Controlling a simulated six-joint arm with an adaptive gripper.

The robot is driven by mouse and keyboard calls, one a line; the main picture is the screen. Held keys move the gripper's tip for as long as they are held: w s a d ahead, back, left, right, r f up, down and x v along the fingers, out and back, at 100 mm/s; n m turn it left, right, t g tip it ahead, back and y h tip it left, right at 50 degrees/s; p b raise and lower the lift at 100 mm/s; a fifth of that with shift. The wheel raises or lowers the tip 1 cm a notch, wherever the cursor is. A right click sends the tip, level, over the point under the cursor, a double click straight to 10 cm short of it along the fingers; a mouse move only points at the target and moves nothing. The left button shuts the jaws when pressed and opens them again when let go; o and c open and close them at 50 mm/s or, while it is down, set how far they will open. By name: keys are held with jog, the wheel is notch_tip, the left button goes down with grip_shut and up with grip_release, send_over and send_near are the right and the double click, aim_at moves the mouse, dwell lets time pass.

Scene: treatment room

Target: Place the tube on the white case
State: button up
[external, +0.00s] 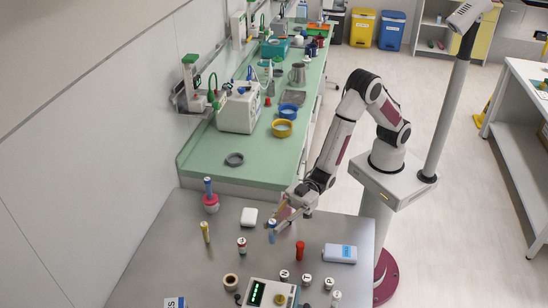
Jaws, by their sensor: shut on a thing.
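My gripper (278,220) is over the metal table, pointing down and to the left, with its fingers shut on a small tube (272,232). The tube looks blue with a pale top and is roughly upright; the fingers partly cover it. Whether its lower end touches the table is too small to tell. The white case (249,217) is a small rounded white block lying on the table just left of the gripper and tube, apart from them. Its top is bare.
A white-and-blue box (340,253) lies to the right. A device with a green display (270,293) and several small vials are at the front. A pink holder (211,203) stands back left.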

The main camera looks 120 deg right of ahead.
jog(key=w+d+r+m+h, duration=0.2)
jog(key=h, duration=0.1)
jog(key=m+g+h, duration=0.8)
jog(key=m+h, duration=0.6)
jog(key=h, duration=0.4)
send_over(250, 222)
notch_tip(250, 222, down, 4)
jog(key=shift+s, duration=0.1)
notch_tip(250, 222, down, 6)
jog(key=shift+n+t, duration=0.3)
jog(key=shift+f, duration=0.1)
jog(key=shift+f, duration=1.85)
